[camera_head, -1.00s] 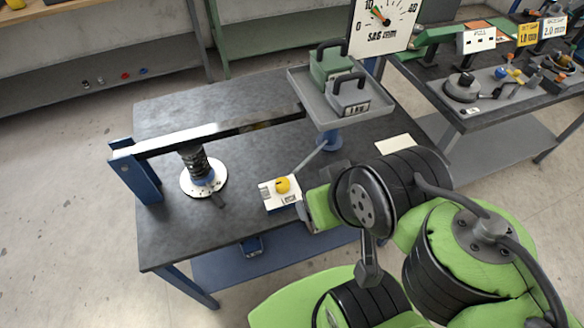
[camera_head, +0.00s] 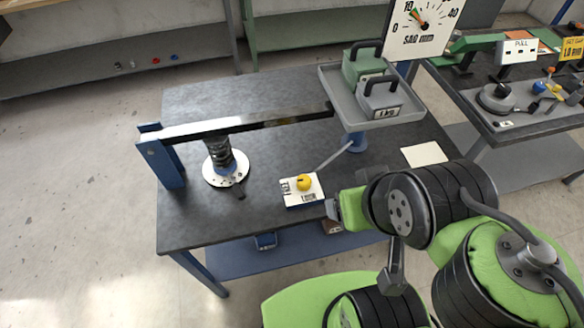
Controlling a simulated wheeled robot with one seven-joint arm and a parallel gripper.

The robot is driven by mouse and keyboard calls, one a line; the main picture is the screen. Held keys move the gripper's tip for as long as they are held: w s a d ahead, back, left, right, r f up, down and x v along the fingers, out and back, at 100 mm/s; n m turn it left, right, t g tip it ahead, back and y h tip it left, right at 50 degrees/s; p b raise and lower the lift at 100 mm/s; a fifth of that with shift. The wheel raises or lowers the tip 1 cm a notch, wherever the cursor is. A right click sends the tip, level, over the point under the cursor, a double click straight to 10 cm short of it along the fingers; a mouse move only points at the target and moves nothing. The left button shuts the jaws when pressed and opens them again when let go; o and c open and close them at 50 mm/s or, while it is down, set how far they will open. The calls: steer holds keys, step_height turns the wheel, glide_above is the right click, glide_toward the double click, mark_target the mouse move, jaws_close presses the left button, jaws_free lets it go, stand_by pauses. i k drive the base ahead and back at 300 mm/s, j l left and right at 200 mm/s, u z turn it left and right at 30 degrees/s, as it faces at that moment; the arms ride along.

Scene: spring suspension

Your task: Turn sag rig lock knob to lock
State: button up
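The yellow lock knob (camera_head: 304,182) sits on a small white labelled plate (camera_head: 290,199) on the dark table, in the middle of the view. A thin grey rod rises from beside the plate toward the blue post. The sag rig's long beam (camera_head: 240,126) runs from a blue bracket (camera_head: 160,160) over a black spring (camera_head: 218,153) on a white round base. My gripper (camera_head: 334,208) is just right of the plate, apart from the knob. Its fingers are small and partly hidden by my arm, so their opening cannot be made out.
A grey tray (camera_head: 333,98) with a green and a grey weight stands on a blue post at the beam's right end. The sag dial (camera_head: 425,25) is behind it. A white card (camera_head: 424,154) lies on the table at right. The table's front left is clear.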

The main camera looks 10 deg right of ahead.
mark_target(304, 181)
steer(key=l+u, duration=0.15)
steer(key=u, duration=0.3)
steer(key=l+u, duration=0.15)
steer(key=u, duration=0.3)
steer(key=l+u, duration=0.15)
steer(key=u, duration=0.3)
steer(key=k+l+u, duration=0.1)
steer(key=u, duration=0.4)
